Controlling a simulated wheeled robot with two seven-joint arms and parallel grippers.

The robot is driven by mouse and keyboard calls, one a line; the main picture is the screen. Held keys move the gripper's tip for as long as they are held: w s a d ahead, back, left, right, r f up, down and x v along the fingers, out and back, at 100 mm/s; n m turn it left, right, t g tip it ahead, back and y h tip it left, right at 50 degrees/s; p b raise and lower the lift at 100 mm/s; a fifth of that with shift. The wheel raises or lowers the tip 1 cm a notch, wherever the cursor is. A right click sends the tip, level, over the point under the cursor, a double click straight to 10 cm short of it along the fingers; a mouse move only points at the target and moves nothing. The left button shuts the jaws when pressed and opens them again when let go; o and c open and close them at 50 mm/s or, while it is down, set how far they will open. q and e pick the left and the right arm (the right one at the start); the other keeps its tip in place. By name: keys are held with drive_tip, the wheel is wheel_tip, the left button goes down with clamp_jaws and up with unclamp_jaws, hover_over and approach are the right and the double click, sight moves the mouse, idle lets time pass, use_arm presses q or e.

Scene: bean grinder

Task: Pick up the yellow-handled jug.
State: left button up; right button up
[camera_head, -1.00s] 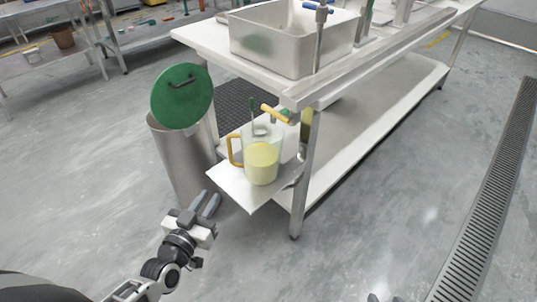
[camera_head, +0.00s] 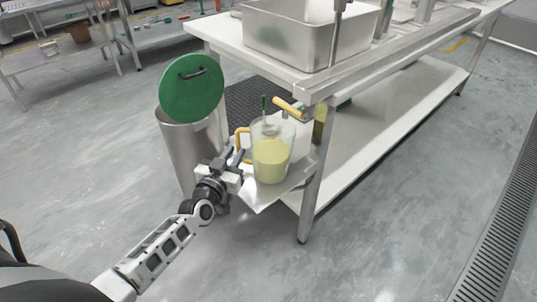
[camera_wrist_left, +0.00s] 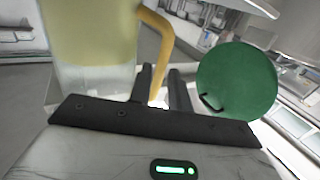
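The jug (camera_head: 271,161) is clear, holds pale yellow contents and has a yellow handle (camera_head: 242,138) on its left side. It stands upright on a small metal shelf (camera_head: 262,199) at the table's near end. My left gripper (camera_head: 236,157) is just left of the jug at handle height, fingers apart. In the left wrist view the jug (camera_wrist_left: 90,40) fills the upper left. Its handle (camera_wrist_left: 158,50) comes down between the two open fingers (camera_wrist_left: 163,82), with a gap visible on the right-finger side. My right gripper is out of view.
A metal bin (camera_head: 192,150) with a raised green lid (camera_head: 192,88) stands close behind and left of my left gripper. A yellow-handled lever (camera_head: 288,106) sits just above the jug. The table leg (camera_head: 313,180) is right of the shelf. A steel basin (camera_head: 290,40) rests on the table.

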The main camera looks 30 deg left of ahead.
sight(238, 146)
use_arm(q)
drive_tip(key=w, duration=0.2)
drive_tip(key=shift+w+a+b, duration=0.2)
drive_tip(key=shift+w+b, duration=0.15)
drive_tip(key=shift+w, duration=0.3)
drive_tip(key=shift+r, duration=0.1)
clamp_jaws()
drive_tip(key=shift+r, duration=0.1)
drive_tip(key=shift+r, duration=0.1)
